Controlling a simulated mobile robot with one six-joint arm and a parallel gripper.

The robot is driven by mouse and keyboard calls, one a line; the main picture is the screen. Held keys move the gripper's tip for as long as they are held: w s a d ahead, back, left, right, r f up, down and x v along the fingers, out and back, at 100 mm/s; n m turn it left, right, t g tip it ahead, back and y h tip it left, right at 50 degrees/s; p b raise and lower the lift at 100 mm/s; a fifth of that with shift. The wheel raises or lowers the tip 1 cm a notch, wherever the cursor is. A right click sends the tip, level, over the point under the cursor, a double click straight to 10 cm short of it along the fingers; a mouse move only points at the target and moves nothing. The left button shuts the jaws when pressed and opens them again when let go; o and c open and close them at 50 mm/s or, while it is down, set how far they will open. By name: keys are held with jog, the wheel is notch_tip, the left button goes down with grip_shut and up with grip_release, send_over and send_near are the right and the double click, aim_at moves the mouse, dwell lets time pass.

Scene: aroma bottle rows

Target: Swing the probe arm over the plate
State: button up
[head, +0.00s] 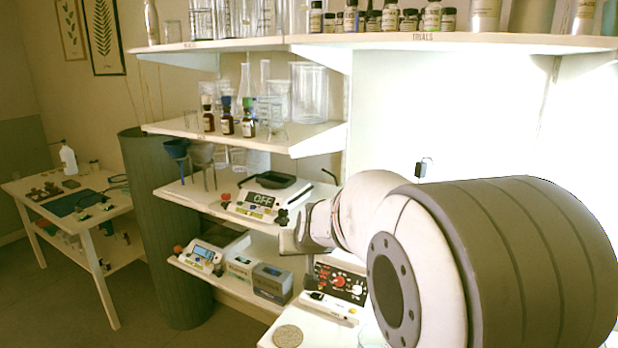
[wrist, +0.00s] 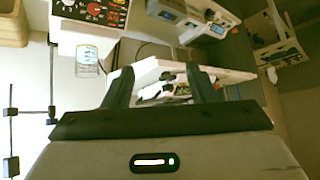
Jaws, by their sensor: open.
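My gripper (wrist: 161,84) is open in the wrist view, with its two dark fingers apart and nothing held between them. In the head view my gripper (head: 292,240) is partly hidden behind my own wrist, near the middle shelf's right end. A black control unit with red knobs (head: 340,281) stands below and right of it; it also shows at the top of the wrist view (wrist: 92,12). Thin dark rods with black clamps (wrist: 12,112) show at the wrist view's left edge, apart from my fingers. I cannot tell which part is the probe arm. The plate is not clearly visible.
A scale reading OFF (head: 258,203) sits on the middle shelf, left of my gripper. Brown bottles (head: 227,122) and glassware stand on the shelf above. A glass beaker (wrist: 88,62) is near the control unit. A side table (head: 75,195) stands far left.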

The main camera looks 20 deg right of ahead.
jog(key=w+d+r+m+t+h+p, duration=0.1)
jog(key=w+d+m+t+h, duration=0.15)
jog(key=w+d, duration=0.6)
jog(key=w+d+r+m+t+h+p, duration=0.15)
jog(key=w+d+h, duration=0.25)
jog(key=w+d, duration=0.45)
jog(key=shift+w+d+f+m+g+h+p, duration=0.25)
jog(key=shift+w+d+m+h+p, duration=0.7)
jog(key=shift+d, duration=3.05)
jog(key=shift+w+d+f+m+g+h+p, duration=0.3)
jog(key=shift+w+d+h+p, duration=0.7)
jog(key=shift+d, duration=2.95)
jog(key=shift+w+d+f+m+g+h+p, duration=0.25)
jog(key=shift+d+m+h+p, duration=0.75)
jog(key=shift+d, duration=3)
jog(key=shift+n+h+b, duration=0.35)
jog(key=shift+h+b, duration=0.05)
jog(key=shift+b, duration=0.1)
grip_shut()
jog(key=shift+r, duration=0.15)
